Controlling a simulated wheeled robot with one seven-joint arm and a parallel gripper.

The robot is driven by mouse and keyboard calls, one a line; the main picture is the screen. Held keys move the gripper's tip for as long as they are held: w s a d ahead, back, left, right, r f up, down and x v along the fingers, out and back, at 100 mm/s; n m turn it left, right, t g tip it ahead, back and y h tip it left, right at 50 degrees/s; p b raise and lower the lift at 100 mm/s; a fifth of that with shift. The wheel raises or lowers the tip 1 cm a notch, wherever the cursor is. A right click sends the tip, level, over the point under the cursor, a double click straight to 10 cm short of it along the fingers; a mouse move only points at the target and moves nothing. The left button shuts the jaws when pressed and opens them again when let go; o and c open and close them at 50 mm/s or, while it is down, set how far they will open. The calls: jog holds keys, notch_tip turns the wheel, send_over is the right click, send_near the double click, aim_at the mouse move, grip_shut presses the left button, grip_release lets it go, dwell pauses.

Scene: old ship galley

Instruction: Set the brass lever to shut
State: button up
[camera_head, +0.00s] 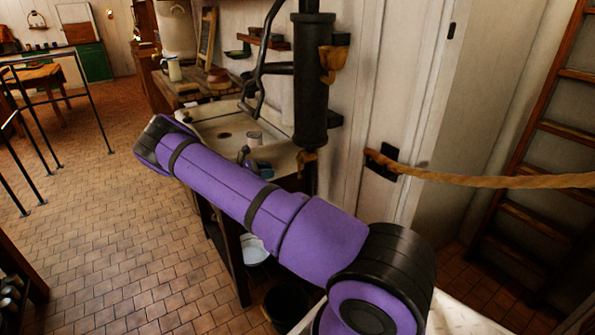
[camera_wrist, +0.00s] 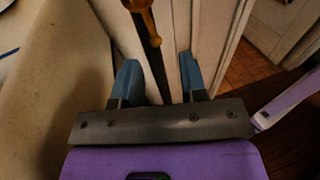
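A brass-coloured lever (camera_wrist: 142,10) shows at the top edge of the wrist view, cut off by the frame, in front of a dark vertical pipe. In the head view a brass piece (camera_head: 306,158) sits low on the black pump (camera_head: 313,80), and another brass piece (camera_head: 332,62) sits higher on its side. I cannot tell its setting. My gripper (camera_wrist: 159,72) has its two blue fingers apart, with nothing held between them. The lever lies beyond the fingertips, nearer the left finger, and apart from them.
A pale sink (camera_head: 222,112) stands left of the pump, and its pale edge fills the wrist view's left side. A rope (camera_head: 480,179) runs from the wall to the right, before a wooden ladder (camera_head: 530,150).

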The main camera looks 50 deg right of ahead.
aim_at(299, 167)
jog(key=s+d+f+n+h, duration=0.1)
jog(key=s+d, duration=0.1)
jog(key=d, duration=0.3)
jog(key=s+d+f, duration=0.2)
jog(key=d, duration=0.4)
jog(key=shift+f+n+h, duration=0.2)
jog(key=shift+n+h, duration=0.2)
grip_shut()
